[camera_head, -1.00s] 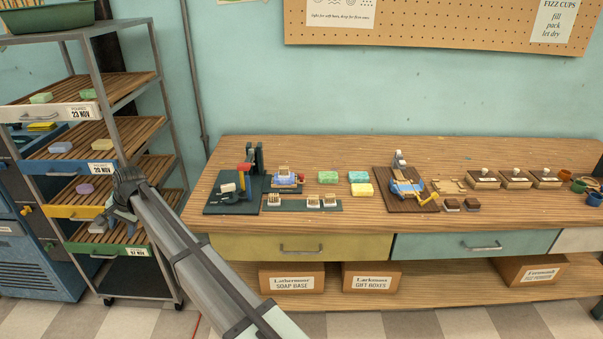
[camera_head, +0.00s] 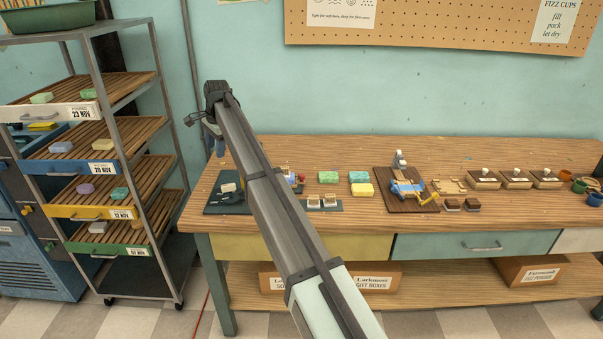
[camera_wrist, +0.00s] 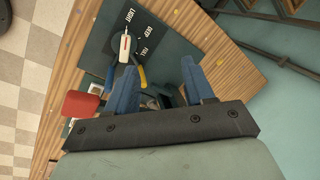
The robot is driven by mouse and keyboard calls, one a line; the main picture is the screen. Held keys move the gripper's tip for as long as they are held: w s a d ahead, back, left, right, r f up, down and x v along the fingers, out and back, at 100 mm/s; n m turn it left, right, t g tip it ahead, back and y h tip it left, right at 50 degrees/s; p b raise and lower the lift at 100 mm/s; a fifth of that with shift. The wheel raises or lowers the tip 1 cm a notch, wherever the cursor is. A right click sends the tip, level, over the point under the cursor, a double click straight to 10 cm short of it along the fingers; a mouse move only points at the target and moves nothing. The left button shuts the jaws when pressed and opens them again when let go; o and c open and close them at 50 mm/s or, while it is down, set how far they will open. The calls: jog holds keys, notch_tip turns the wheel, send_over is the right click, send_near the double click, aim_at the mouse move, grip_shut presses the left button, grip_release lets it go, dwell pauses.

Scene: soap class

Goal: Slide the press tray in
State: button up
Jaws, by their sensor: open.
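My gripper (camera_head: 198,118) is raised high at the left end of the workbench, in front of the wall. In the wrist view my gripper (camera_wrist: 160,85) has two blue fingers spread apart with no object clearly held between them. Below them is the press's dark green base (camera_wrist: 165,32), with printed labels and a round dial (camera_wrist: 124,45) with a white pointer. A yellow handle-like part (camera_wrist: 140,75) shows between the fingers. A red part (camera_wrist: 82,104) is left of the fingers. In the head view the base (camera_head: 222,207) shows, but my arm covers most of the press. I cannot make out its tray.
The drying rack (camera_head: 110,130) with soaps stands close on the left. On the workbench (camera_head: 300,150), right of my arm, are stamps (camera_head: 328,200), soap bars (camera_head: 328,177) and a brown board (camera_head: 392,205) with a blue device. The bench's back strip is clear.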

jog(key=w+d+f+m+h, duration=0.1)
jog(key=w+d, duration=0.2)
jog(key=d, duration=0.5)
jog(key=w+d+m, duration=0.1)
jog(key=w+d, duration=0.2)
jog(key=d, duration=0.4)
jog(key=m+g+h, duration=0.1)
jog(key=m+g, duration=0.1)
jog(key=m, duration=0.1)
send_near(302, 175)
notch_tip(302, 175, down, 9)
jog(key=shift+s+a+r, duration=0.1)
jog(key=shift+a+r, duration=0.05)
jog(key=shift+r, duration=0.05)
jog(key=shift+c, duration=0.5)
grip_shut()
